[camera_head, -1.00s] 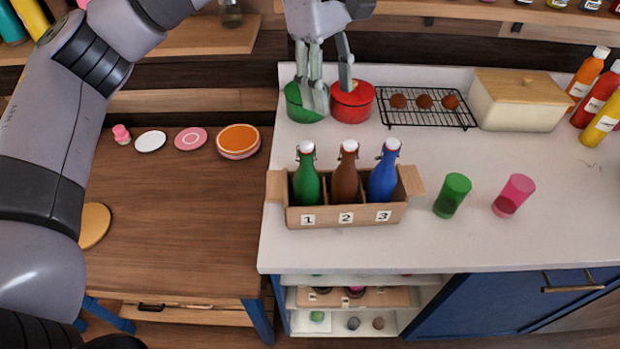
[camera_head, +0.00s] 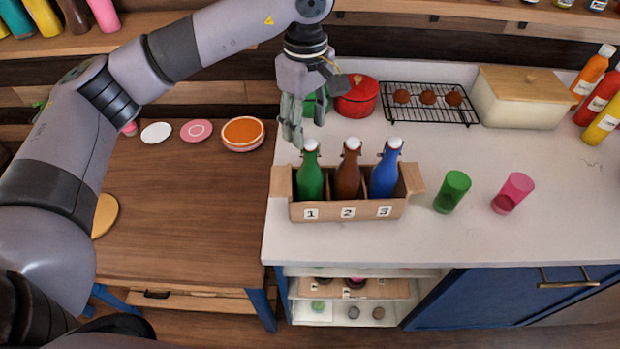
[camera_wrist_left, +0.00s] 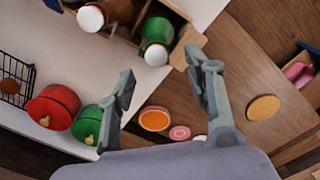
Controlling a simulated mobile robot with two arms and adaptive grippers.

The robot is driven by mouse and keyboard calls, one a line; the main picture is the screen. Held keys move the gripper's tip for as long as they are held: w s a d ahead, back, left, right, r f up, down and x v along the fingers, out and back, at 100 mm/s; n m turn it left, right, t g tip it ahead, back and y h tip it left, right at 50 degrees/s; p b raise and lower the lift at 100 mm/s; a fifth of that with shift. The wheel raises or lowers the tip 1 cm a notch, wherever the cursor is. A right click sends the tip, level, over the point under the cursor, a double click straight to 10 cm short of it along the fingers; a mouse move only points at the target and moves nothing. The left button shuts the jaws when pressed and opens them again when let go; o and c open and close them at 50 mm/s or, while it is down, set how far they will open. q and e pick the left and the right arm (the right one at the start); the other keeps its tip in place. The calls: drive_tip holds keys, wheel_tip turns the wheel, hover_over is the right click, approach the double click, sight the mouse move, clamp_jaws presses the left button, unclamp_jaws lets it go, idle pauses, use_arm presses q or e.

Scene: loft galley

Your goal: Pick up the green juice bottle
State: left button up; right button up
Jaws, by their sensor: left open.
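The green juice bottle (camera_head: 310,181) stands upright in the left compartment, marked 1, of a wooden crate (camera_head: 350,210) on the white counter. Its white cap points up. A brown bottle (camera_head: 346,180) and a blue bottle (camera_head: 385,178) stand in compartments 2 and 3. My left gripper (camera_head: 294,143) is open and empty, behind and slightly left of the green bottle, fingers pointing down. In the left wrist view the green bottle (camera_wrist_left: 159,31) lies beyond the open fingertips (camera_wrist_left: 161,78), apart from them. My right gripper is not in view.
A red pot (camera_head: 357,96) and a partly hidden green pot (camera_head: 317,106) stand behind the crate. A green cup (camera_head: 453,191) and a pink cup (camera_head: 513,193) stand to its right. The counter in front is clear. A wooden table (camera_head: 190,210) is at left.

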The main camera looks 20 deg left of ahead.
sight(310, 141)
use_arm(q)
drive_tip(key=f+p, duration=0.2)
drive_tip(key=f, duration=0.1)
drive_tip(key=f+p, duration=0.1)
drive_tip(key=shift+d+f, duration=0.25)
drive_tip(key=shift+d, duration=0.1)
drive_tip(key=shift+f, duration=0.45)
drive_tip(key=shift+c, duration=0.3)
drive_tip(key=shift+c, duration=1.3)
clamp_jaws()
drive_tip(key=shift+r, duration=0.1)
